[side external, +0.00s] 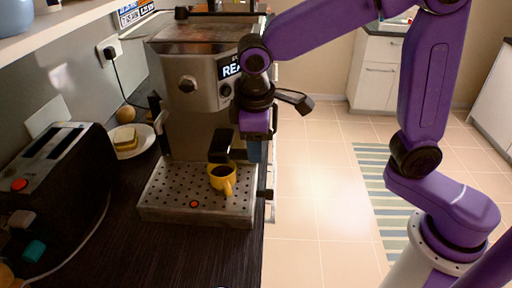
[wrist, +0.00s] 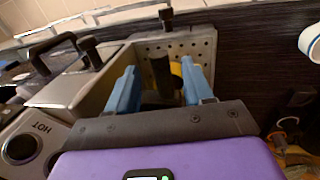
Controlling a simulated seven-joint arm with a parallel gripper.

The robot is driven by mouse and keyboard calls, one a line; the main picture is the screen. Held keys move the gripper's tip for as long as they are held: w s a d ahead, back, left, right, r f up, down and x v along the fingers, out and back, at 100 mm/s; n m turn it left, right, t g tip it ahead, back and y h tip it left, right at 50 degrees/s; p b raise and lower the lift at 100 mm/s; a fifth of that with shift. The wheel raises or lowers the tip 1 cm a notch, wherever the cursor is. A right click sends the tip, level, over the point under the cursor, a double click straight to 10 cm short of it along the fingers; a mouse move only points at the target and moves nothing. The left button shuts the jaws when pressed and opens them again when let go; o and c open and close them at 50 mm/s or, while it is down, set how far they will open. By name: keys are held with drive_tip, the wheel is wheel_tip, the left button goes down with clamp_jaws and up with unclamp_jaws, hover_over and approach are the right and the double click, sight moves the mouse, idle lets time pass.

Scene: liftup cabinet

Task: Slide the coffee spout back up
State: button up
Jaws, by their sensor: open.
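The silver coffee machine (side external: 195,75) stands on the dark counter, its display partly hidden by my arm. Its black coffee spout (side external: 220,146) hangs low over a yellow mug (side external: 222,178) of dark coffee on the perforated drip tray (side external: 165,195). I cannot tell whether a finger touches the spout.
A black toaster (side external: 60,175) with a red button stands left on the counter. A plate with bread (side external: 125,139) sits behind it. A shelf (side external: 55,28) overhangs the upper left. Open tiled floor (side external: 315,190) lies right of the counter edge.

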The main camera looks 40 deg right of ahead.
drive_tip(key=shift+w+d+f, duration=0.1)
drive_tip(key=shift+f, duration=0.5)
drive_tip(key=shift+w+d+f, duration=0.1)
drive_tip(key=shift+f, duration=0.5)
clamp_jaws()
drive_tip(key=shift+r, duration=3.25)
unclamp_jaws()
wheel_tip(320, 180, up, 17)
drive_tip(key=s+a, duration=0.2)
drive_tip(key=shift+s+a, duration=0.2)
